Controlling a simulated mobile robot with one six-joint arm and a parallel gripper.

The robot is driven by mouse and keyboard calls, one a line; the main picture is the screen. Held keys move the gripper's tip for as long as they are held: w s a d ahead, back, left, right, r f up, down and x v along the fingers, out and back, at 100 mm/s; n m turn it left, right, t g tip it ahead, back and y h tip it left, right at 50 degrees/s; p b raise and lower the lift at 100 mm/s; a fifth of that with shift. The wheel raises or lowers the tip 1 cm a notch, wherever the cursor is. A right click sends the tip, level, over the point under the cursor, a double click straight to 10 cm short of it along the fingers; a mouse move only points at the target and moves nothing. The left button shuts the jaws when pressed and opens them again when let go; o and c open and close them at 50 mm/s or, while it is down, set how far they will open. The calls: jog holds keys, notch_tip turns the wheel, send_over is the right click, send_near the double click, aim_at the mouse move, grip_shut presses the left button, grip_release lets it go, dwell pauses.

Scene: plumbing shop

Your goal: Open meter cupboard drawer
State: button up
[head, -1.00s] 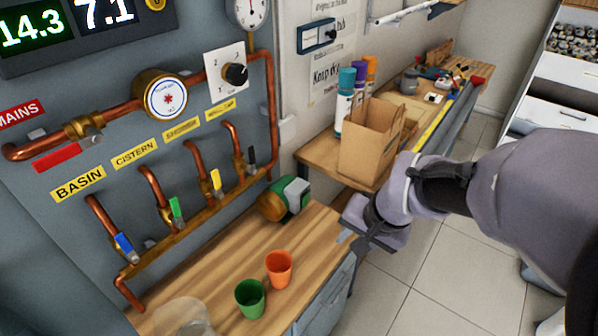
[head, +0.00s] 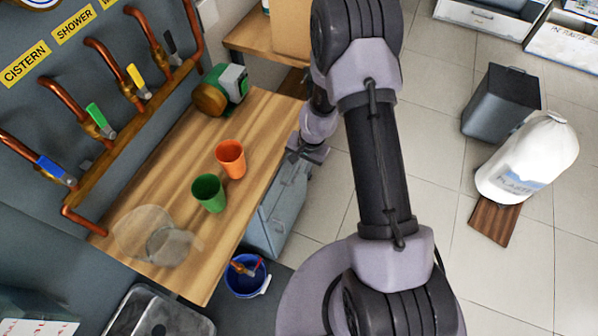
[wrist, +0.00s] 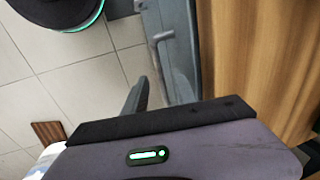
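The meter cupboard (head: 272,222) is a grey-blue cabinet under a wooden worktop (head: 150,190). Its front faces right in the head view, and I see no clear gap showing the drawer pulled out. In the wrist view a grey bar handle (wrist: 160,38) stands off the grey drawer front (wrist: 183,25). My gripper (head: 297,150) is at the cupboard's upper front edge in the head view. In the wrist view my gripper (wrist: 158,92) is open, its fingers apart near the handle's lower end. I cannot tell whether they touch it.
A blue bucket (head: 246,280) is on the floor below. Tiled floor before the cupboard is clear.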

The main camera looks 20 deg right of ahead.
jog(key=shift+w+a+f+b, duration=0.1)
jog(key=shift+f+b, duration=0.1)
jog(key=shift+f, duration=0.5)
jog(key=shift+w+a+f+b, duration=0.1)
jog(key=shift+f+b, duration=0.05)
jog(key=shift+f, duration=0.5)
grip_shut()
dwell(0.4)
